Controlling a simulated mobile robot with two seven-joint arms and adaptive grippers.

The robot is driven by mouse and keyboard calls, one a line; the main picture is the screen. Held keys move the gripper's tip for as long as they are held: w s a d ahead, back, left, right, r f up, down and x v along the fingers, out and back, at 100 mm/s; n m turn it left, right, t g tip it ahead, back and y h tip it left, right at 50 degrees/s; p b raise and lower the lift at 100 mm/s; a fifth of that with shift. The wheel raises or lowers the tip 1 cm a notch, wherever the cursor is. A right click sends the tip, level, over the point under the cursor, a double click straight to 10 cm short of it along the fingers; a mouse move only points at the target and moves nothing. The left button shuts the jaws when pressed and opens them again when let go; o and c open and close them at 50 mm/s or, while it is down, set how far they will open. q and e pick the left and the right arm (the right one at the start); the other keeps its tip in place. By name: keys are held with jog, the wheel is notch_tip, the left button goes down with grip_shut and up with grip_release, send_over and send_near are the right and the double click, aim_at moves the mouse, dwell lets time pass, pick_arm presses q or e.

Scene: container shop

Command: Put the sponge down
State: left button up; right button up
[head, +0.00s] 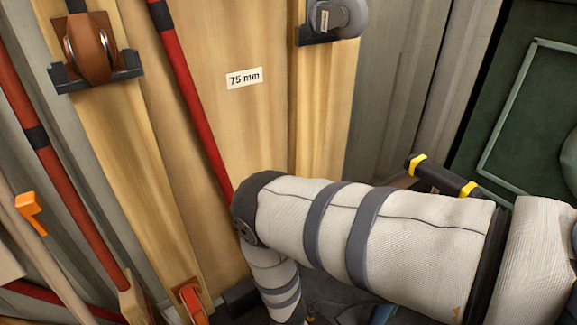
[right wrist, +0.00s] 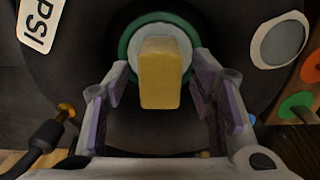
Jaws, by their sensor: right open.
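The sponge (right wrist: 160,88) is a yellow block in the middle of the right wrist view. My right gripper (right wrist: 158,72) is open, with one finger on each side of the sponge. A dark gap shows between the sponge and each finger, so the fingers look apart from it. Behind the sponge is a pale round disc with a green ring (right wrist: 127,46). I cannot tell whether the sponge rests on the disc or only stands in front of it. The head view shows my right arm but hides its gripper. My left gripper is in neither view.
A large dark round body with a "PSI" label (right wrist: 40,22) surrounds the ring. A black hose fitting (right wrist: 50,135) is at lower left, and orange and green knobs (right wrist: 297,104) are at right. In the head view, long-handled tools lean on a wooden wall (head: 235,130).

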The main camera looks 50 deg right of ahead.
notch_tip(320, 180, up, 10)
jog(key=p, duration=0.4)
jog(key=shift+g, duration=0.9)
jog(key=s, duration=0.3)
jog(key=s+f, duration=0.1)
jog(key=s, duration=0.3)
jog(key=s+a, duration=0.1)
jog(key=s, duration=0.3)
jog(key=shift+f, duration=0.2)
jog(key=s+a+r+n+g, duration=0.1)
jog(key=s+r+g, duration=0.25)
jog(key=s, duration=1.05)
jog(key=s+r+g, duration=0.2)
jog(key=s+r, duration=0.2)
jog(key=s, duration=1)
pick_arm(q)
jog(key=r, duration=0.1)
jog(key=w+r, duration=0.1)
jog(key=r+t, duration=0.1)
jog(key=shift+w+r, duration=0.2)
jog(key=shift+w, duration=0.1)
pick_arm(e)
jog(key=s+r+n+g, duration=0.1)
jog(key=s+r+g, duration=0.1)
jog(key=s+r, duration=0.6)
jog(key=shift+s+d+r, duration=0.15)
jog(key=shift+s+r, duration=0.2)
jog(key=shift+s, duration=0.4)
